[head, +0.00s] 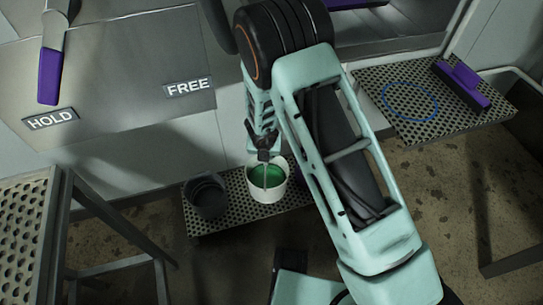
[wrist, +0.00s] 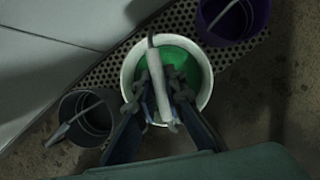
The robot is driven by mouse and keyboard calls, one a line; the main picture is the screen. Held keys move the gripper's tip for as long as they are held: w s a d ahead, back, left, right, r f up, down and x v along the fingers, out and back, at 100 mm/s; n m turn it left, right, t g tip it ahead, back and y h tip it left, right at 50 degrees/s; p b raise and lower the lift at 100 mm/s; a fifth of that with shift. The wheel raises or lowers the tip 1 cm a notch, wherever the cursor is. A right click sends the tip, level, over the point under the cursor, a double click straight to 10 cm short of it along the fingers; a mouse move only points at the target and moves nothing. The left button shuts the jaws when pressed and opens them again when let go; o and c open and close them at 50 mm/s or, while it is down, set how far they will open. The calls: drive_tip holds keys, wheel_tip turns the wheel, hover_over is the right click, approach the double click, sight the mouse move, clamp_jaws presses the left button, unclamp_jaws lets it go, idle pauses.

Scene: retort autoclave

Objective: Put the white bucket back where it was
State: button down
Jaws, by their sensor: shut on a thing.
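The white bucket (head: 268,196) with green contents is at the low perforated shelf (head: 232,222), right of a dark grey bucket (head: 206,200). It looks upright; I cannot tell whether its base touches the shelf. My gripper (head: 264,153) is above the bucket, shut on its handle. The wrist view shows the bucket (wrist: 205,92) under my gripper (wrist: 158,92), with the light handle (wrist: 155,62) between the fingers. The fingers and handle hide part of the green inside.
The dark grey bucket (wrist: 87,130) stands close by, and a purple bucket (wrist: 254,22) is on the other side. A metal stand (head: 48,215) is at left.

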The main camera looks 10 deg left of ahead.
drive_tip(key=w+a+f+p, duration=0.3)
drive_tip(key=f+p, duration=0.1)
drive_tip(key=shift+f, duration=0.35)
drive_tip(key=shift+w+f, duration=0.1)
wheel_tip(320, 180, down, 4)
drive_tip(key=shift+w+a+r+b, duration=0.1)
drive_tip(key=shift+r+b, duration=0.15)
drive_tip(key=shift+b, duration=0.6)
drive_tip(key=shift+f, duration=0.15)
drive_tip(key=c, duration=2)
unclamp_jaws()
